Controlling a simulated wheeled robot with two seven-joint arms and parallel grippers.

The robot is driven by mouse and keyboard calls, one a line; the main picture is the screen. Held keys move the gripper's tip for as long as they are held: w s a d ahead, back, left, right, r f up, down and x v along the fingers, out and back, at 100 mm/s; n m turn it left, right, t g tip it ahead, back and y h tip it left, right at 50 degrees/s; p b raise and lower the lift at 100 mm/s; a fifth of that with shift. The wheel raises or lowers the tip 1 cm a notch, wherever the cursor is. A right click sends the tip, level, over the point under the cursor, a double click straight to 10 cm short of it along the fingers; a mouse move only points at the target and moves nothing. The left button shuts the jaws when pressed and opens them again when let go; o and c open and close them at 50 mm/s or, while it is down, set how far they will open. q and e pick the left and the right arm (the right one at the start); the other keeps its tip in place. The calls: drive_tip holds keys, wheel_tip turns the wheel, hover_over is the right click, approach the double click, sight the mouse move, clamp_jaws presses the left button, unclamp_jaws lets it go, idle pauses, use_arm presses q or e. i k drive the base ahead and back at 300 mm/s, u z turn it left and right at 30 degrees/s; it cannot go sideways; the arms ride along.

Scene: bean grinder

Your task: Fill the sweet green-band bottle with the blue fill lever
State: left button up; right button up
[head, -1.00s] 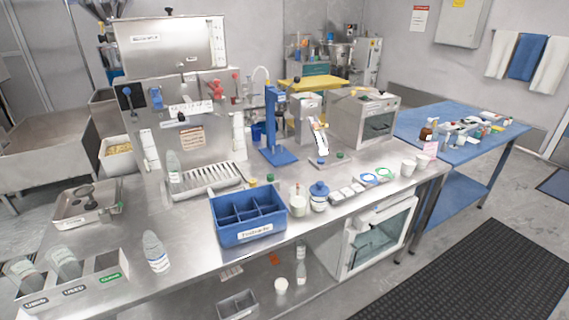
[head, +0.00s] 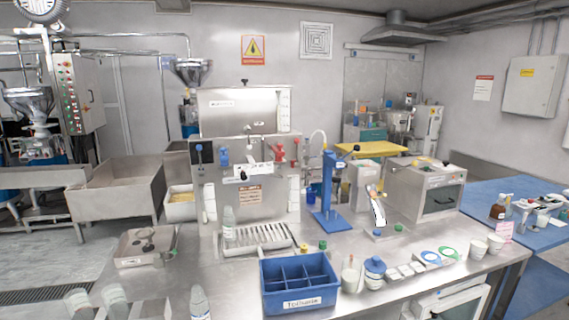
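The steel filling machine (head: 244,112) stands at the back of the bench. A blue lever (head: 223,156) sits on its front left, and a red lever (head: 279,153) on the right. A clear bottle (head: 228,222) stands upright at the left end of the slatted drip tray (head: 284,246), below the blue lever's side. Another clear bottle (head: 200,303) stands at the front edge, cut off by the picture. The band colours are too small to tell.
A blue divided crate (head: 299,302) stands at the front middle, with a blue press (head: 328,192) behind it. Jars and cups (head: 478,249) line the right side. A steel tray (head: 146,245) lies at the left. The bench between tray and crate is clear.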

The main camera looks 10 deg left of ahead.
sight(198, 148)
drive_tip(key=k, duration=1.35)
drive_tip(key=u, duration=0.45)
drive_tip(key=i, duration=0.5)
drive_tip(key=u, duration=0.6)
drive_tip(key=i, duration=0.75)
drive_tip(key=z, duration=0.75)
drive_tip(key=i, duration=0.55)
drive_tip(key=z, duration=0.6)
